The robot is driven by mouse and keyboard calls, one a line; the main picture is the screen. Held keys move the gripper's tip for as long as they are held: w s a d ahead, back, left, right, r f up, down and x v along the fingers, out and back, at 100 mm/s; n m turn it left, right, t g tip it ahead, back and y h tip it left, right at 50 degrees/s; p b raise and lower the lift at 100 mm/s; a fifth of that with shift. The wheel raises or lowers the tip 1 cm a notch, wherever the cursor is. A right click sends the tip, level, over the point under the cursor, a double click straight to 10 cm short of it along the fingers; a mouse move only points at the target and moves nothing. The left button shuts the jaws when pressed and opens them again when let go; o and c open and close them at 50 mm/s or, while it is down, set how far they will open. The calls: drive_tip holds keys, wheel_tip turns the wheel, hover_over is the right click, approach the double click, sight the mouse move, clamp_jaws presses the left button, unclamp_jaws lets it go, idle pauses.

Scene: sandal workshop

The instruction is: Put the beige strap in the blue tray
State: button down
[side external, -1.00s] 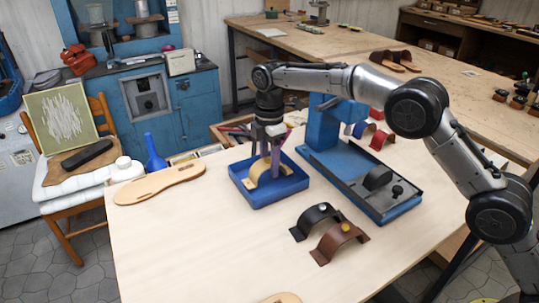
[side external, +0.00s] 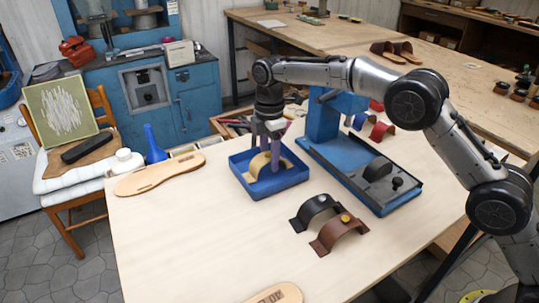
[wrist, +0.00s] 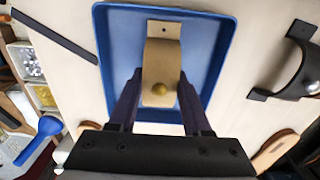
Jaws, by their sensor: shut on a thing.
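The beige strap (side external: 258,164), an arched piece with a brass-coloured stud, is inside the blue tray (side external: 270,190). In the wrist view the beige strap (wrist: 160,62) lies lengthwise within the walls of the blue tray (wrist: 103,55), its holed end towards the far wall. My gripper (side external: 268,160) points down into the tray, with its fingers on either side of the strap and shut on it. In the wrist view my gripper (wrist: 158,88) has one finger along each long side of the strap. Whether the strap's ends touch the tray floor is hard to tell.
Black (side external: 316,210) and brown (side external: 338,234) straps stand right of the tray's front. A blue press (side external: 370,175) stands close on the tray's right. A wooden sole (side external: 158,175) lies to the left.

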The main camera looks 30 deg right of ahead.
drive_tip(key=shift+f, duration=0.15)
unclamp_jaws()
idle(0.4)
drive_tip(key=shift+r, duration=3.5)
